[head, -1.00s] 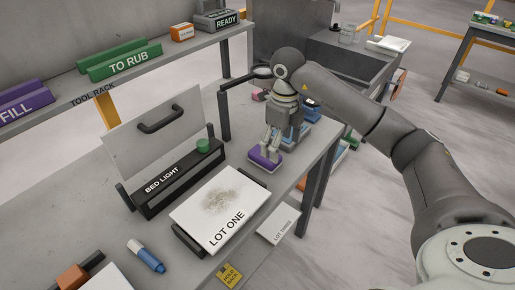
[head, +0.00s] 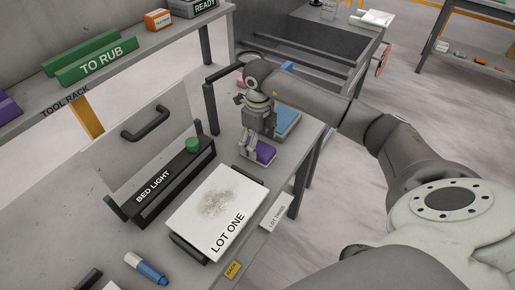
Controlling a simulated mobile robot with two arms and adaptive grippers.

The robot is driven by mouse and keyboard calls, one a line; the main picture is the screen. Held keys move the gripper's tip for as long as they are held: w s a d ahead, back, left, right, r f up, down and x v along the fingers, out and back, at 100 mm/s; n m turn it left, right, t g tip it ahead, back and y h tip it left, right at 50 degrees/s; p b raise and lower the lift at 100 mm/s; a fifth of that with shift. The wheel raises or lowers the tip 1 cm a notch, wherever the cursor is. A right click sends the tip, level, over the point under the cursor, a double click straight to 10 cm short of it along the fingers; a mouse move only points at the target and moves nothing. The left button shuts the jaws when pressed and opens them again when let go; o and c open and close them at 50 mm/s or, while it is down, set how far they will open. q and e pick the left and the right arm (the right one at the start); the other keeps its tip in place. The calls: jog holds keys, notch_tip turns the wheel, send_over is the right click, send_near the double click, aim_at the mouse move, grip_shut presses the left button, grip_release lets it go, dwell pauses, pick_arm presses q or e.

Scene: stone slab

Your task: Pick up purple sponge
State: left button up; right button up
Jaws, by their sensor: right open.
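The purple sponge (head: 265,152) lies on the grey bench, behind and to the right of the white LOT ONE slab. My right gripper (head: 252,151) points down at it, with its fingers at the sponge's left side and partly in front of it. The jaws are open. I cannot tell whether a finger touches the sponge. My left gripper is not in view.
A blue block (head: 287,121) sits just behind the sponge. The LOT ONE slab (head: 189,220) and the BED LIGHT bar (head: 165,184) with a green knob stand to the left. A blue-and-white marker (head: 147,268) lies in front. The bench's right edge is close to the sponge.

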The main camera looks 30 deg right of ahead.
aim_at(258, 147)
jog(key=shift+f, duration=1.55)
jog(key=shift+c, duration=0.3)
jog(key=c, duration=0.9)
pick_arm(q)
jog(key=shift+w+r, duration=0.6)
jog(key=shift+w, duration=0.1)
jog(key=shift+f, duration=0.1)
pick_arm(e)
jog(key=shift+r, duration=0.15)
